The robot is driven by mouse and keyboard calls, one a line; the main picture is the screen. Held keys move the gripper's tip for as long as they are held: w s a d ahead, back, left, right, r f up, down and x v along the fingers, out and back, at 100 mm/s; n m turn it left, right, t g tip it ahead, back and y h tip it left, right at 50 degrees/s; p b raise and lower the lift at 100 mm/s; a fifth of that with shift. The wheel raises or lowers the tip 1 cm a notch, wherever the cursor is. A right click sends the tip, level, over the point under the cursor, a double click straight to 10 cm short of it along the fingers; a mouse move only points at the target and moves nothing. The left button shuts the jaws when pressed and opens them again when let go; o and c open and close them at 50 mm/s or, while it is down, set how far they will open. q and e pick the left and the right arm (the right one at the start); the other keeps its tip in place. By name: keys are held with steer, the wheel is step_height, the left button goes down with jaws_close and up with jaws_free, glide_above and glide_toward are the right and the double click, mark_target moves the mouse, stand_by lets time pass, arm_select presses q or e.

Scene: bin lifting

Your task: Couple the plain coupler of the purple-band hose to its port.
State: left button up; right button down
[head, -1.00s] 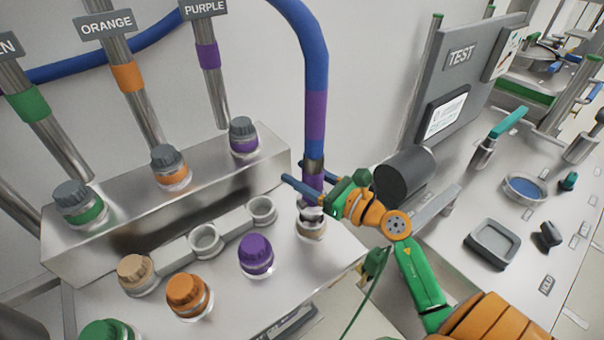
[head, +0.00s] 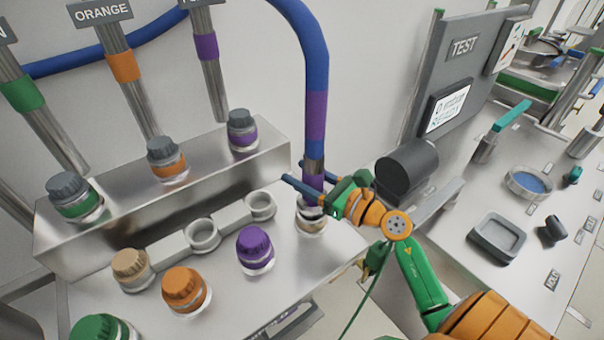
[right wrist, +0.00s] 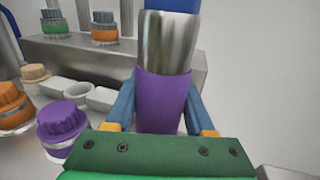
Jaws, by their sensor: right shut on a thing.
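The blue hose (head: 313,58) with a purple band (head: 316,115) hangs down to a metal coupler with a purple sleeve (head: 312,181). My right gripper (head: 318,190) is shut around this coupler, which stands about upright. The right wrist view shows the purple sleeve (right wrist: 165,100) between the blue fingers. Directly below is a pale, metal-ringed port (head: 311,222) on the bench top. The coupler's lower end is at its mouth, partly hidden by the gripper; I cannot tell whether it is seated. My left gripper is not in view.
A purple-capped fitting (head: 255,250), an orange-capped one (head: 185,290) and a tan one (head: 131,269) stand to the left. Behind them, a steel block (head: 200,200) carries several grey-capped ports. A dark cylinder (head: 405,171) and the TEST panel (head: 463,48) are to the right.

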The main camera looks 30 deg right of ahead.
steer(key=shift+f+b, duration=0.3)
steer(key=shift+f, duration=0.1)
steer(key=shift+f+b, duration=0.5)
steer(key=shift+f, duration=0.1)
stand_by(0.3)
steer(key=shift+c, duration=0.9)
jaws_free()
steer(key=shift+s, duration=0.1)
